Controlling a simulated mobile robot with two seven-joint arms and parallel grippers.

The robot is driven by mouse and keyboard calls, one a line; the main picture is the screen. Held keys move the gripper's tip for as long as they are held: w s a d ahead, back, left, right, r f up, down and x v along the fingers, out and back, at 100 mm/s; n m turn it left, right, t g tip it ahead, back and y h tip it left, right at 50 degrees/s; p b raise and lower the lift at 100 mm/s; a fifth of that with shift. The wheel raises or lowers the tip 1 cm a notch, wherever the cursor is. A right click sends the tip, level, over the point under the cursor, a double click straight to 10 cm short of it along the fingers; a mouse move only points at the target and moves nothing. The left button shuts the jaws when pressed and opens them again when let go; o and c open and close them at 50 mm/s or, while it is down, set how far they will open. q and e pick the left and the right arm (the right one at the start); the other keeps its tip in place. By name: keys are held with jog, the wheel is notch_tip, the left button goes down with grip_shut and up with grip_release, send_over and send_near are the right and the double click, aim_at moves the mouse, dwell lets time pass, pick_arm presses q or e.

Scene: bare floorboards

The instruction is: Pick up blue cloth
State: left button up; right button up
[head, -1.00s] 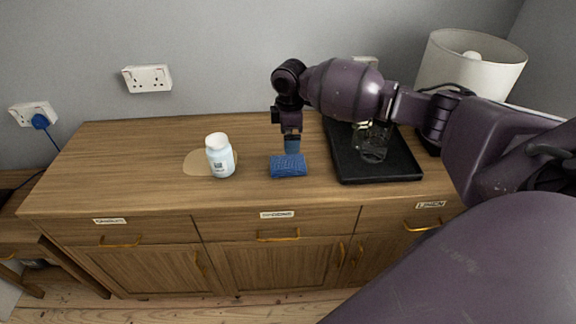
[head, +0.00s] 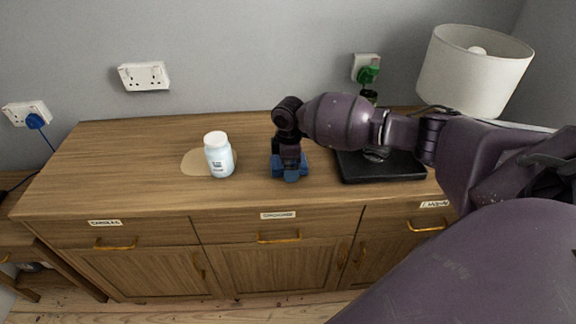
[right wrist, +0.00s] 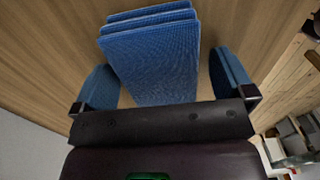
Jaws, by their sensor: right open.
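The blue cloth (right wrist: 155,62) lies folded in layers on the wooden sideboard top. In the head view the cloth (head: 303,160) is partly hidden behind my right gripper (head: 290,172). In the right wrist view my right gripper (right wrist: 163,85) is open, with one blue-padded finger on each side of the cloth's near part. There are gaps between the fingers and the cloth. My left gripper is not in view.
A white-capped bottle (head: 219,155) stands left of the cloth beside a beige round patch (head: 193,162). A black tray (head: 400,168) lies to the right, with a lamp (head: 474,68) behind it. The left of the sideboard top (head: 110,165) is clear.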

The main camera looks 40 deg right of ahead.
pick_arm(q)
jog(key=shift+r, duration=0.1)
pick_arm(e)
jog(key=c, duration=1)
jog(key=shift+r, duration=0.6)
pick_arm(q)
jog(key=p, duration=0.1)
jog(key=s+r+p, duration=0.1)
jog(key=p, duration=0.1)
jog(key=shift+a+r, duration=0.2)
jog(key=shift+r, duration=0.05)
pick_arm(e)
notch_tip(320, 180, up, 19)
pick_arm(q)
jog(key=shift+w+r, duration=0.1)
